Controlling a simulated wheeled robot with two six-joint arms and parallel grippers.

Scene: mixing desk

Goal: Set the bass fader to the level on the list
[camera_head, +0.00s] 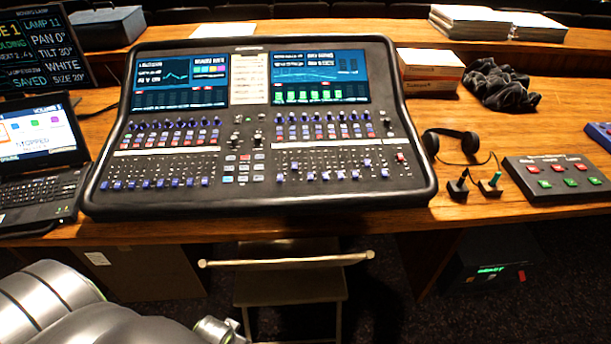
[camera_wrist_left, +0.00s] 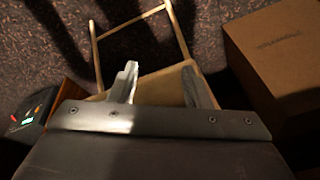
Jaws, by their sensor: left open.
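The mixing desk (camera_head: 262,195) stands on the wooden table with two lit screens. Rows of faders with blue caps (camera_head: 325,176) run along its lower part, set at differing heights. A red-capped fader (camera_head: 401,156) is at the far right. I cannot read which fader is the bass. A pale list sheet (camera_head: 250,80) lies between the screens; its text is too small to read. My left arm is at the lower left, below the table's front edge, clear of the desk. In the left wrist view my left gripper (camera_wrist_left: 160,77) is open and empty, fingers apart.
A folding chair (camera_head: 288,285) stands before the table; it fills the middle of the wrist view (camera_wrist_left: 150,40). A laptop (camera_head: 40,160) is left of the desk; headphones (camera_head: 455,142), two small joysticks (camera_head: 490,185) and a button box (camera_head: 558,178) are right. A cardboard box (camera_wrist_left: 275,60) is below.

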